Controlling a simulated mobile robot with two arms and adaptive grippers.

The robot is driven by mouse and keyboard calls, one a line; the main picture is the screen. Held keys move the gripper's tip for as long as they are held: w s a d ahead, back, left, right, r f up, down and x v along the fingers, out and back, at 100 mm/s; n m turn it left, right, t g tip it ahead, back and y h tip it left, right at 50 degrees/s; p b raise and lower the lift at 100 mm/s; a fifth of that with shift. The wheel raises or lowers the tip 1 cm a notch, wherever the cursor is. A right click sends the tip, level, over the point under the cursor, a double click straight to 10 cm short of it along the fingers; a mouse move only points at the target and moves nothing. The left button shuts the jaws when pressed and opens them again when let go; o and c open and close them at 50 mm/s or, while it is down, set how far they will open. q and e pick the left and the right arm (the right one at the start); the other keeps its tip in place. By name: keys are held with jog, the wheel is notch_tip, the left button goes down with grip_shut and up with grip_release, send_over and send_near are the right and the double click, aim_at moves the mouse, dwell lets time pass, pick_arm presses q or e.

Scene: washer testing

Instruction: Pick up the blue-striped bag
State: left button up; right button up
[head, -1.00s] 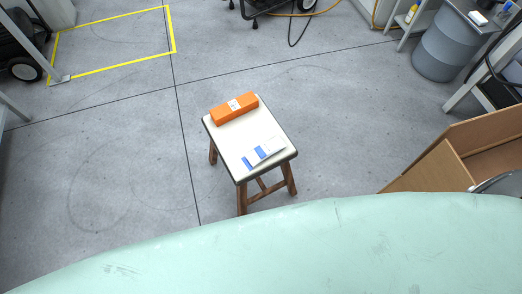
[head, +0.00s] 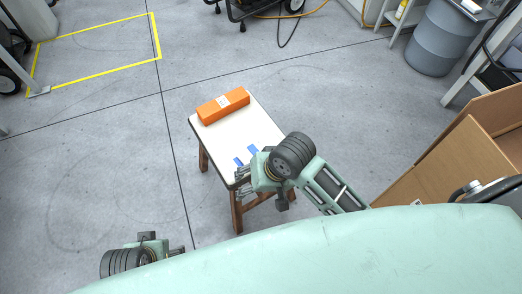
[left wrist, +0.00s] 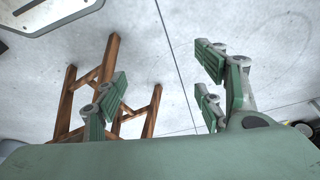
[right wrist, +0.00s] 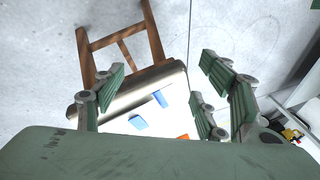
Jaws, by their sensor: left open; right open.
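The blue-striped bag (head: 252,149) lies flat on the white-topped stool (head: 214,140). My right gripper (head: 242,182) hangs over the stool's near end and hides much of the bag in the head view. In the right wrist view the bag (right wrist: 159,99) shows as white with blue patches, between the spread fingers of my right gripper (right wrist: 158,95); I see no contact. My left gripper (head: 178,250) is low at the left, apart from the stool. In the left wrist view my left gripper (left wrist: 163,85) is open and empty, with stool legs behind it.
An orange box (head: 223,106) lies at the stool's far end. An open cardboard box (head: 458,160) stands at the right, with a grey barrel (head: 433,40) behind. Yellow tape (head: 105,72) marks the floor at far left. The floor around the stool is mostly clear.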

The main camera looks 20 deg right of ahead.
jog(key=w+m+g, duration=0.1)
jog(key=w+m, duration=0.3)
jog(key=w, duration=0.2)
pick_arm(q)
notch_tip(320, 180, down, 14)
jog(key=s, duration=0.2)
pick_arm(e)
notch_tip(320, 180, up, 3)
jog(key=m+g+h, duration=0.1)
jog(key=m+h, duration=0.2)
jog(key=m, duration=0.5)
send_over(261, 146)
jog(key=shift+s, duration=0.25)
jog(key=shift+w+d+f, duration=0.1)
jog(key=shift+f, duration=0.15)
jog(key=shift+f+b, duration=0.65)
jog(key=shift+f, duration=0.65)
notch_tip(261, 146, down, 4)
jog(key=shift+w+f+b, duration=0.15)
jog(key=shift+f+b, duration=0.1)
jog(key=shift+b, duration=0.6)
pick_arm(q)
notch_tip(261, 146, up, 9)
jog(key=w, duration=0.2)
pick_arm(e)
jog(key=shift+c, duration=0.2)
jog(key=c, duration=1.3)
